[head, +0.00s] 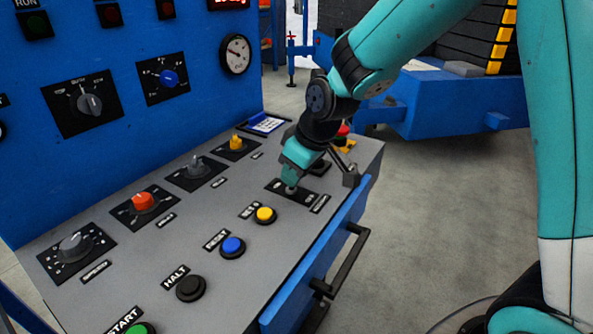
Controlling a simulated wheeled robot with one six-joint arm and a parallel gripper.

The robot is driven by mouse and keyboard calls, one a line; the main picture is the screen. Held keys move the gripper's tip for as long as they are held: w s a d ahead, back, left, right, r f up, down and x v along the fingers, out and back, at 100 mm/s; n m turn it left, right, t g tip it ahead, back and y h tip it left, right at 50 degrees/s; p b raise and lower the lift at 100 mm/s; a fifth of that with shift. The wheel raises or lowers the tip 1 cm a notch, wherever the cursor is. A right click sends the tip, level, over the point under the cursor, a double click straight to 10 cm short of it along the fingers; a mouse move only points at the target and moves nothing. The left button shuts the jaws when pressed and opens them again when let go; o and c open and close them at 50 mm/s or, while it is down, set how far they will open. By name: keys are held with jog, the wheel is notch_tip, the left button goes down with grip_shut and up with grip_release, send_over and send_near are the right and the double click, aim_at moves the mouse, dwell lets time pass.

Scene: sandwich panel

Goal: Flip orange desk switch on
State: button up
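My gripper (322,172) is low over the far right part of the grey sloped desk (215,200). A teal part of it comes down onto or just above a black plate (272,186) with a small grey knob or lever (291,190). A dark linkage with a grey block at its end reaches out to the right. I cannot tell whether the fingers are open or shut. An orange-red rotary knob (142,202) on a black plate is at the left of the desk, apart from my gripper. A yellow-orange knob (237,142) sits farther back. Parts of the desk behind my gripper are hidden.
A yellow button (264,215), a blue button (232,245) and a black button (190,287) line the front. A red button (342,130) is partly hidden behind my gripper. A handle (343,265) juts from the front edge. Open floor (440,215) lies right.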

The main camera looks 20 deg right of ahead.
grip_shut()
jog(key=p, duration=0.2)
jog(key=r+g+h+p, duration=0.1)
jog(key=p, duration=0.1)
jog(key=shift+w+a, duration=0.25)
jog(key=shift+w, duration=0.05)
jog(key=g+p, duration=0.1)
jog(key=p, duration=0.1)
jog(key=g+h+p, duration=0.1)
jog(key=p, duration=0.2)
jog(key=shift+w+a, duration=0.3)
jog(key=shift+w, duration=0.1)
jog(key=shift+w+a+f+g+h+p, duration=0.1)
jog(key=shift+w+f+g+h+p, duration=0.15)
jog(key=shift+g+h+p, duration=0.4)
jog(key=shift+f, duration=0.2)
jog(key=shift+o, duration=2.3)
grip_release()
